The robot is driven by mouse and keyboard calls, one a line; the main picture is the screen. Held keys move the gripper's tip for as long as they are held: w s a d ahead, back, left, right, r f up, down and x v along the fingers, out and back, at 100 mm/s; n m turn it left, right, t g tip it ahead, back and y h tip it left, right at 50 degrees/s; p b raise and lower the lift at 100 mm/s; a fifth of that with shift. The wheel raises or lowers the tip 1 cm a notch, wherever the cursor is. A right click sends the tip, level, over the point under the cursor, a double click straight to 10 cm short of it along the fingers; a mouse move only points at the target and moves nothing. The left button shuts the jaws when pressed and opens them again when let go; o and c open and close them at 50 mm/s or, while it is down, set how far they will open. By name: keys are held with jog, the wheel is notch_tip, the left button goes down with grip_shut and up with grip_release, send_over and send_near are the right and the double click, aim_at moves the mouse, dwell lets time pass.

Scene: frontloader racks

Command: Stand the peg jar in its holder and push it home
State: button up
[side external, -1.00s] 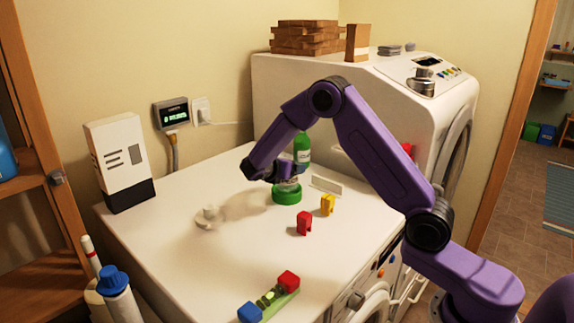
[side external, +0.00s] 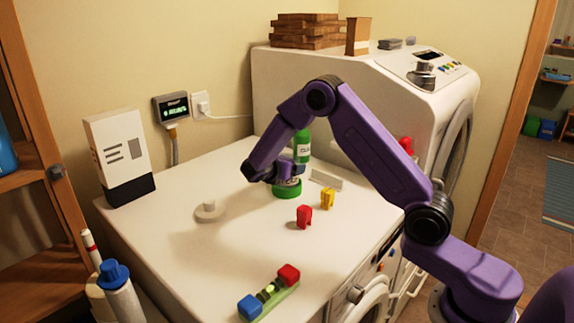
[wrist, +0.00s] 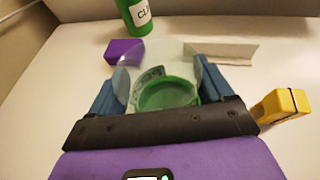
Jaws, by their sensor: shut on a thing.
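The peg jar is clear, with a dark-lettered label. In the wrist view the jar (wrist: 146,76) sits between my gripper's two blue fingers. My gripper (wrist: 158,88) is shut on it; the gripper also shows in the side view (side external: 285,176). The holder is a low green ring (side external: 287,190) on the white top. The jar is at the ring, its lower part close over or inside it; I cannot tell how deep it sits. In the wrist view the green ring (wrist: 168,93) shows through the clear jar. My fingers partly hide the jar in the side view.
A green bottle (side external: 303,143) stands just behind the holder. A low pale strip (side external: 326,179) lies to its right. A white knobbed disc (side external: 209,210) lies left. The front-left top is mostly clear.

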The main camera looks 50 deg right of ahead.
jog(key=shift+f, duration=0.7)
jog(key=o, duration=1)
jog(key=shift+a, duration=0.1)
jog(key=v, duration=1.7)
jog(key=shift+s+a, duration=0.1)
jog(key=s+a+m+g+y, duration=0.1)
jog(key=s+m+y, duration=0.3)
jog(key=s, duration=1.4)
jog(key=s+a+m+g+y, duration=0.1)
jog(key=s+m+y, duration=0.3)
jog(key=s+y, duration=0.5)
jog(key=s+g, duration=0.1)
jog(key=s, duration=0.8)
jog(key=shift+s+a+f, duration=0.25)
jog(key=shift+a+f, duration=0.15)
